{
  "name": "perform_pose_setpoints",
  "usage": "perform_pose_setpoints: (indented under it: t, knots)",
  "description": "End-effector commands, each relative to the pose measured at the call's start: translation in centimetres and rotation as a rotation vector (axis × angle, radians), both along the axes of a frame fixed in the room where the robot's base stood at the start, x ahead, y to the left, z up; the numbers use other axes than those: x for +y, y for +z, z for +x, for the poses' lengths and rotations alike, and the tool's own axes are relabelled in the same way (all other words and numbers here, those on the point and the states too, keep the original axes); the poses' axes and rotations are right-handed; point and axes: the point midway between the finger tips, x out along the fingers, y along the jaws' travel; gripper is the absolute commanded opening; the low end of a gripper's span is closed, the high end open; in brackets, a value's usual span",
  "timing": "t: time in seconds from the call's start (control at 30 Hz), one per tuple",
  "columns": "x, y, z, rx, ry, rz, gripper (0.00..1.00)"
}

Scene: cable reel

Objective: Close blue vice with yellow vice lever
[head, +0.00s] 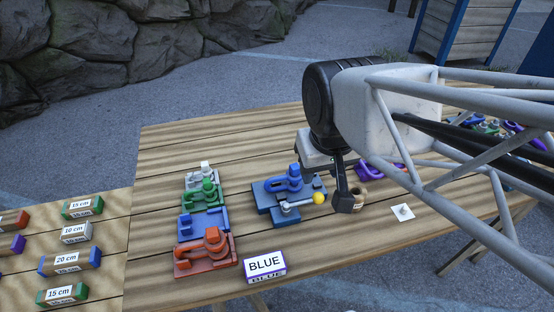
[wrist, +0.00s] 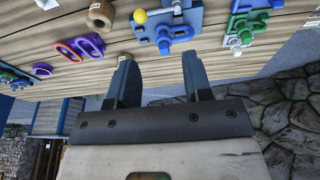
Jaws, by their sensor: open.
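The blue vice (head: 283,184) sits on a blue-grey base near the middle of the wooden table. Its lever, a light rod with a yellow ball end (head: 318,197), lies at the base's front and points right. In the wrist view the blue vice (wrist: 172,32) and the yellow ball (wrist: 140,16) are at the top, beyond the fingertips. My gripper (head: 343,203) is just right of the yellow ball, apart from it. In the wrist view my gripper (wrist: 158,58) has its two fingers wide apart with nothing between them. I cannot tell how far apart the vice jaws are.
A row of white, green, blue and orange fixtures (head: 205,222) stands left of the vice. A BLUE sign (head: 265,265) stands in front. Labelled blocks (head: 70,263) lie far left.

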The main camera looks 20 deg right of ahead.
Motion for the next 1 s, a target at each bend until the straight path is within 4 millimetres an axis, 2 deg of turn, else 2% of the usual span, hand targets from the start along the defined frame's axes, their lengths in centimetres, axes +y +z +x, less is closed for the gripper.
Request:
perform_pose_setpoints:
  t: [0.27,0.4,0.57,0.77,1.0]
  knots:
    - [0.0,0.0,0.0,0.000,0.000,0.000,0.46]
    - [0.0,0.0,0.0,0.002,-0.005,0.001,0.60]
    - [-0.2,-0.3,0.5,0.015,-0.058,0.013,0.60]
    - [-0.7,-1.5,2.0,0.062,-0.241,0.047,0.60]
    - [-1.9,-3.9,4.6,0.141,-0.595,0.095,0.60]
